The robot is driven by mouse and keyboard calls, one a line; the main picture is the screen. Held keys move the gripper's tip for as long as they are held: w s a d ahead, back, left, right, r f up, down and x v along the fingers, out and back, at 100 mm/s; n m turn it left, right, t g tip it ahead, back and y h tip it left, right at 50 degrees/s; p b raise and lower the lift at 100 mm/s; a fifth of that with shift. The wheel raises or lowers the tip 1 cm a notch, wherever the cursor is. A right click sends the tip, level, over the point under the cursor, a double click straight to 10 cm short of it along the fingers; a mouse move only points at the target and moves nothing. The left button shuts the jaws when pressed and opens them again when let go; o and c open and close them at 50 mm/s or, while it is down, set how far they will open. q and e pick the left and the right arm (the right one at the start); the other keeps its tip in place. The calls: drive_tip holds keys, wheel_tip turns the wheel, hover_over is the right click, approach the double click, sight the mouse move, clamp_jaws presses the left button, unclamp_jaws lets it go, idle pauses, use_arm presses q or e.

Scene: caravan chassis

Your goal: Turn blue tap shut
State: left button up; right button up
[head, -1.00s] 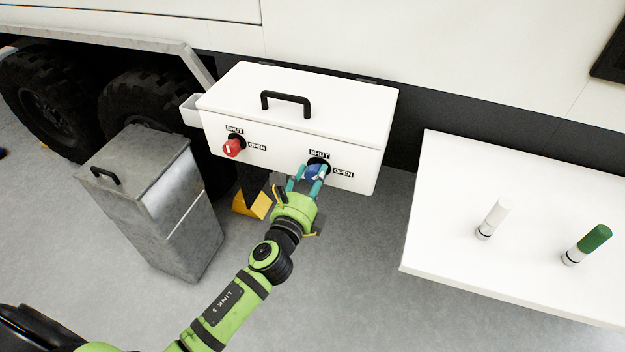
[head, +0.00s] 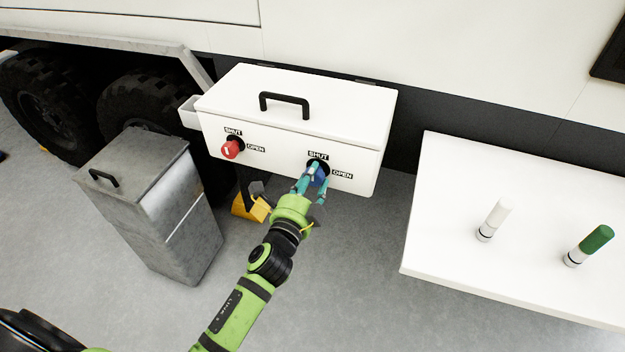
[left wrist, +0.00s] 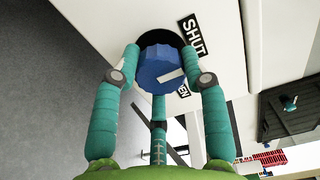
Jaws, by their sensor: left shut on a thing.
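The blue tap (head: 319,175) sits on the front of a white box (head: 290,152), right of the red tap, with a SHUT label above it and an OPEN label to its right. My left gripper (head: 309,183) is shut on the blue tap, partly hiding it in the head view. In the left wrist view the blue tap (left wrist: 158,66) lies between the teal fingers of my left gripper (left wrist: 160,76). Its white mark points to the right, between the SHUT label and the partly hidden OPEN label. My right gripper is not in view.
The red tap (head: 231,149) is to the left on the same box. A black handle (head: 285,102) is on the box lid. A grey metal bin (head: 160,205) stands at left. A white table (head: 520,240) at right carries a white cylinder (head: 495,220) and a green-topped one (head: 588,245).

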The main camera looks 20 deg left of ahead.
use_arm(q)
drive_tip(key=shift+w+a+r, duration=0.1)
drive_tip(key=shift+a+r, duration=0.15)
drive_tip(key=shift+r, duration=0.05)
drive_tip(key=o, duration=1.1)
drive_tip(key=shift+a, duration=0.1)
drive_tip(key=shift+o, duration=0.2)
drive_tip(key=shift+f, duration=0.15)
drive_tip(key=s, duration=1.2)
drive_tip(key=shift+a, duration=0.25)
